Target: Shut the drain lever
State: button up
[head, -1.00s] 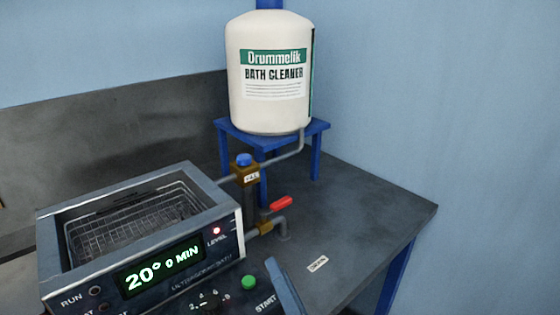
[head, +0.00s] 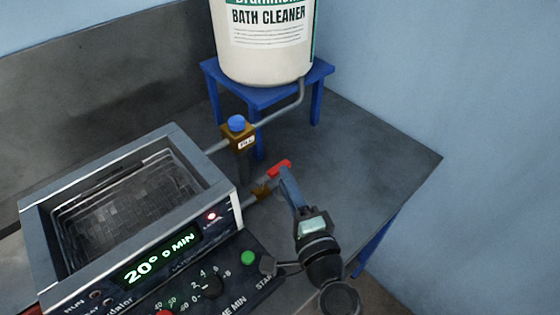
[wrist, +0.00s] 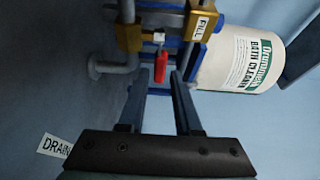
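The red drain lever (head: 280,167) sits on the small brass drain valve (head: 262,191) at the right side of the bath. In the wrist view the lever (wrist: 160,67) runs roughly along the drain pipe (wrist: 110,68). My gripper (head: 285,174) reaches up to the lever from the front right and partly covers the pipe in the head view. In the wrist view my gripper (wrist: 159,78) is open, its two fingers apart with the lever's end in line with the gap. I cannot tell whether the end is between the tips. The lever is not gripped.
The blue-topped FILL valve (head: 237,124) stands just behind, on the pipe from the Bath Cleaner drum (head: 265,45) on its blue stand (head: 262,95). The ultrasonic bath (head: 190,215) is at left, its display reading 20° 0 MIN and its level lamp lit red. The bench at right is clear.

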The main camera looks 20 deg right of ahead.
jog(key=shift+w+d, duration=0.1)
jog(key=shift+w, duration=2.15)
grip_shut()
